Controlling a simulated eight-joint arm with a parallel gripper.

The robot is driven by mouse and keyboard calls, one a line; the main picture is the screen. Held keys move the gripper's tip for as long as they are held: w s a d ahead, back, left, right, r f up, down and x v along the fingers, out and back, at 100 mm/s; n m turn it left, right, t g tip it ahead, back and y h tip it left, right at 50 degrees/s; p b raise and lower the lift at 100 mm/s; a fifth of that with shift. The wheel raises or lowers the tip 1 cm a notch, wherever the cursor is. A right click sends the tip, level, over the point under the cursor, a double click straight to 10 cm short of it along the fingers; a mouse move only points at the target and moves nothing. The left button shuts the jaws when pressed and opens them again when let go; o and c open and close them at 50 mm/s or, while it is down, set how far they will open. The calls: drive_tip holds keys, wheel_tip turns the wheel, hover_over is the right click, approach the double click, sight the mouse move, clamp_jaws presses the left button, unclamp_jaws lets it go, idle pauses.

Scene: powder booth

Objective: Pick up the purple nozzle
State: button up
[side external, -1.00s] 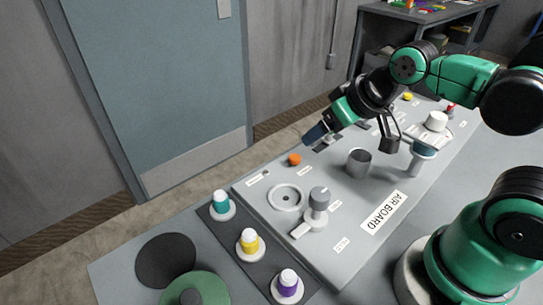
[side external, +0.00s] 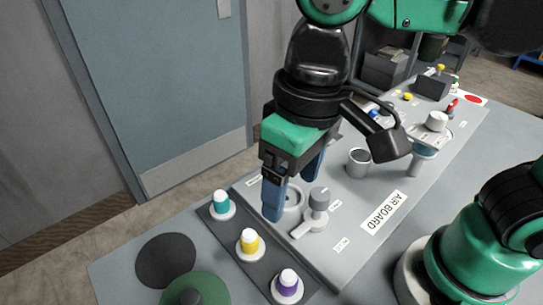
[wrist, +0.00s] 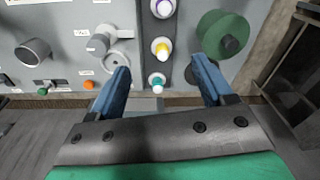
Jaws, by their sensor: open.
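The purple nozzle (side external: 287,284) stands upright on a white base at the near end of a dark strip, at the bottom of the side view. In the wrist view the purple nozzle (wrist: 163,8) is at the top edge, partly cut off. A yellow nozzle (side external: 249,241) and a teal nozzle (side external: 220,202) stand in the same row behind it. My gripper (side external: 292,195) is open and empty, pointing down over the board near the round grey socket, apart from the purple nozzle. In the wrist view my gripper (wrist: 160,80) has its fingers spread wide.
The grey air board (side external: 345,262) has a lever valve (side external: 318,204), a grey cup (side external: 359,162) and a white-topped regulator (side external: 436,122). A green disc (side external: 196,290) and a dark disc (side external: 166,260) lie left of the nozzle row.

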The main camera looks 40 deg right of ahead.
drive_tip(key=s+a, duration=0.2)
hover_over(288, 276)
drive_tip(key=shift+g+h, duration=0.3)
wheel_tip(288, 276, down, 11)
drive_tip(key=shift+r, duration=0.2)
drive_tip(key=shift+f, duration=3.05)
clamp_jaws()
